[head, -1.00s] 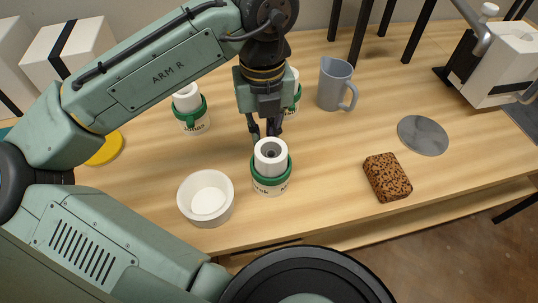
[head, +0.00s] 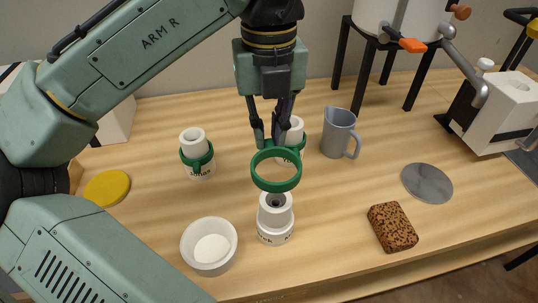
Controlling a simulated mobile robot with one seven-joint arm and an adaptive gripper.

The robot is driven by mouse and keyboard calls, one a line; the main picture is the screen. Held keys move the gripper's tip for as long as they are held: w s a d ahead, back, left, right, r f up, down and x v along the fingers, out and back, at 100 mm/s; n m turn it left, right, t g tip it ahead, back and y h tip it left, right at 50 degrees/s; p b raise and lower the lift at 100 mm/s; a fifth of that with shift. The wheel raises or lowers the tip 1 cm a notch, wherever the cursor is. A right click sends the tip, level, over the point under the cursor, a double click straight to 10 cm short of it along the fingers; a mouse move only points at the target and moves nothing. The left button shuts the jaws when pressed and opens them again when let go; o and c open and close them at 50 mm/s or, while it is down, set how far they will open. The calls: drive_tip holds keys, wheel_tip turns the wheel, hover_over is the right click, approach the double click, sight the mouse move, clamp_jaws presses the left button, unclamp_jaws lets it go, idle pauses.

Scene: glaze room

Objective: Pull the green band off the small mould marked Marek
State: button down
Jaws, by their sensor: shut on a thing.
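My gripper (head: 269,143) is shut on the green band (head: 276,186) by its far side. The band hangs in the air above a small white mould (head: 275,225), clear of it. That mould stands upright on the table, bare, with partly readable lettering on its side that ends in what looks like "ek". A second white mould (head: 193,138) with its own green band (head: 197,160) stands to the left, its lettering hard to read. A third mould (head: 296,130) with a green band stands behind my gripper, partly hidden.
A white bowl (head: 209,246) stands just left of the bare mould. A grey jug (head: 339,133) is to the right of the gripper. A brown speckled sponge (head: 392,227), a grey disc (head: 427,183) and a yellow disc (head: 107,188) lie on the table (head: 330,200).

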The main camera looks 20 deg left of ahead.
wheel_tip(320, 180, up, 5)
drive_tip(key=shift+r+p, duration=0.2)
drive_tip(key=shift+p, duration=0.15)
drive_tip(key=shift+r+p, duration=0.25)
drive_tip(key=shift+p, duration=0.15)
drive_tip(key=shift+f+p, duration=0.1)
drive_tip(key=shift+p, duration=0.25)
drive_tip(key=shift+f, duration=0.1)
